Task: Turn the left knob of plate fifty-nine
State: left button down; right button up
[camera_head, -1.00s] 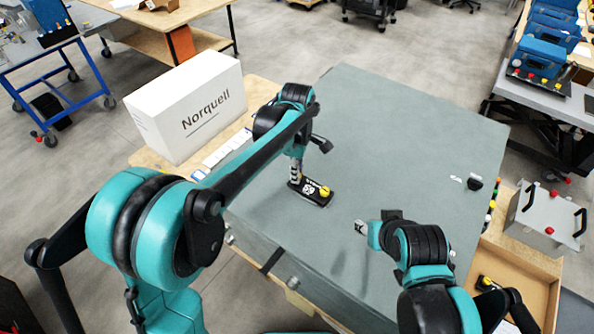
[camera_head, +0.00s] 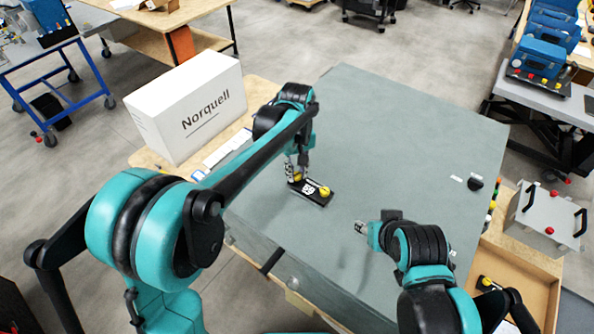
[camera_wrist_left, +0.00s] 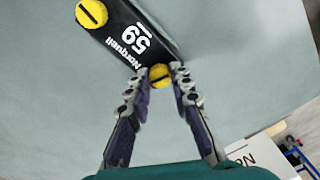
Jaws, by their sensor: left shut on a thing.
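The black plate (camera_head: 313,193) marked 59 and Norquell lies on the grey-green bench top (camera_head: 400,130); it also shows in the left wrist view (camera_wrist_left: 128,38). It has two yellow knobs. The right knob (camera_head: 324,191) is free and shows in the left wrist view (camera_wrist_left: 91,14). The left knob (camera_wrist_left: 159,76) sits between the fingertips of my left gripper (camera_wrist_left: 160,72). My left gripper (camera_head: 298,173) comes down over the plate's left end, shut on that knob and partly hiding it. My right gripper (camera_head: 362,228) hangs empty right of the plate; its fingers are too small to read.
A white Norquell box (camera_head: 190,108) stands left of the bench top. A small black knob-like part (camera_head: 475,183) lies at the right edge. A cardboard tray (camera_head: 520,285) and a grey box with handles (camera_head: 545,222) are at the right. The bench top around the plate is mostly clear.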

pick_arm(q)
jog(key=m, duration=0.5)
jog(key=shift+m, duration=0.3)
jog(key=m, duration=1)
jog(key=shift+m, duration=0.4)
jog(key=m, duration=0.4)
jog(key=shift+m, duration=0.3)
jog(key=m, duration=1)
jog(key=shift+m, duration=0.4)
jog(key=m, duration=0.5)
jog(key=shift+m, duration=2.4)
